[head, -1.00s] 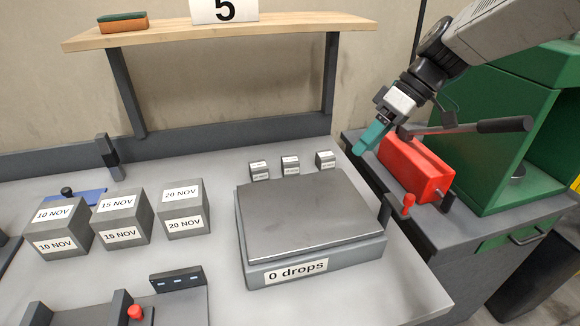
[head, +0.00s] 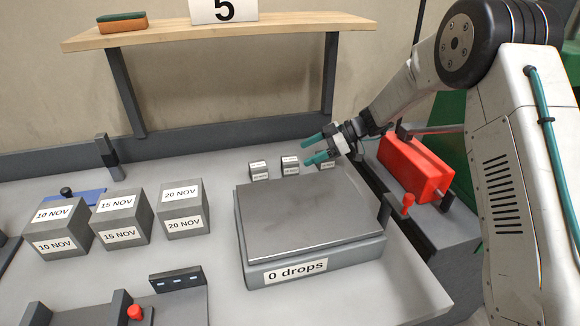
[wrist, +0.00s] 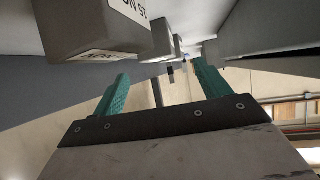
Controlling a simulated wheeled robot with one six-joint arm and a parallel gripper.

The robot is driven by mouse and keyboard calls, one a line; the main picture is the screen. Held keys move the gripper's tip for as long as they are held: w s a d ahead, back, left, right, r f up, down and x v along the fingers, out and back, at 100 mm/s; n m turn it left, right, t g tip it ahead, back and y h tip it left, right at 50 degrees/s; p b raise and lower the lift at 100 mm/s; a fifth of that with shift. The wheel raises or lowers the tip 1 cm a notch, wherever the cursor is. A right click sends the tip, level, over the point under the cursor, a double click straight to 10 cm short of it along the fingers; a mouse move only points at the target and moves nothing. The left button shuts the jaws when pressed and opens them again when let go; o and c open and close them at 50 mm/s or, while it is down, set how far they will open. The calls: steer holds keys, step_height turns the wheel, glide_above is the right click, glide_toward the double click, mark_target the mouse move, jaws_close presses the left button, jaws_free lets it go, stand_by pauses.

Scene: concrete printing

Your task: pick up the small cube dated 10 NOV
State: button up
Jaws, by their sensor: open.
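Three small grey cubes stand in a row behind the scale: a left one (head: 258,170), a middle one (head: 289,166) and a right one (head: 326,161). Their labels are too small to read in the head view, so I cannot tell which is dated 10 NOV. My gripper (head: 304,152) is open and empty, pointing left near the middle and right cubes; its jaws partly cover the right one. In the wrist view my gripper (wrist: 162,72) shows both teal fingers apart. A near cube (wrist: 85,28) there has an inverted, cut-off label that seems to read 15 NOV.
The scale (head: 310,258), reading 0 drops, stands in front of the small cubes. Large cubes labelled 10 NOV (head: 75,226), 15 NOV (head: 140,220) and 20 NOV (head: 200,210) stand at left. A red block-shaped object (head: 415,168) is at right. A shelf (head: 280,28) is above.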

mark_target(291, 159)
steer(key=x, duration=0.7)
steer(key=shift+w+a, duration=0.1)
steer(key=shift+a, duration=0.05)
steer(key=c, duration=1.4)
